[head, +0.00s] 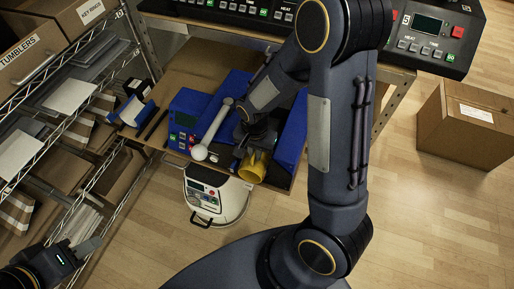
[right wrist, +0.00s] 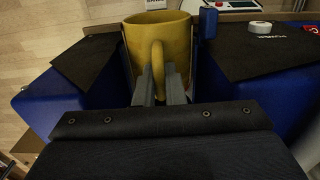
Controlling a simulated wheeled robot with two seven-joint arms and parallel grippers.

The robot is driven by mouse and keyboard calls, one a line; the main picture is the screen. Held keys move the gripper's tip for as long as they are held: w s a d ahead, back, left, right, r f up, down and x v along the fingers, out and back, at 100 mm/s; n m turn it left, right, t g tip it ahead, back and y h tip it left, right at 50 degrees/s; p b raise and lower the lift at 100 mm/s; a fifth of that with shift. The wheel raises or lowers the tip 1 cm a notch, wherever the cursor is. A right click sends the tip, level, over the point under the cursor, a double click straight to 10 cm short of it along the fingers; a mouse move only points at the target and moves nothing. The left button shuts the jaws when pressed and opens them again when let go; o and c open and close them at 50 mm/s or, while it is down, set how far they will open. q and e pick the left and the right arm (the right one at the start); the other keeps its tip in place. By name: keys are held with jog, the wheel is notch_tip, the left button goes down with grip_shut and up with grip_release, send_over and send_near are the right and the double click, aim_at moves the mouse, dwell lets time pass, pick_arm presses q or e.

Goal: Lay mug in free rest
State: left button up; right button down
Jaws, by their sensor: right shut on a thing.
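A yellow mug (head: 253,167) is at the front edge of the bench in the head view. In the right wrist view the mug (right wrist: 147,45) stands at the top centre, its handle toward me. My right gripper (right wrist: 162,84) is shut on the handle. In the head view my right gripper (head: 246,150) is largely hidden by its own arm. The mug sits in a gap between dark-faced blue blocks (right wrist: 75,98); I cannot tell whether it touches them. My left gripper (head: 88,244) is at the lower left, away from the bench, its jaws unclear.
A blue press (head: 186,120) with a grey lever (head: 215,128) stands left of the mug. A wire shelf (head: 60,120) with boxes is at the left. A white machine (head: 215,196) is below the bench. A cardboard box (head: 465,122) is on the floor at right.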

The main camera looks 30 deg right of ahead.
jog(key=s+a, duration=0.6)
jog(key=a, duration=0.1)
dwell(1.5)
jog(key=shift+r, duration=0.1)
notch_tip(320, 180, up, 5)
jog(key=p, duration=0.4)
dwell(0.5)
jog(key=c, duration=2)
grip_release()
grip_shut()
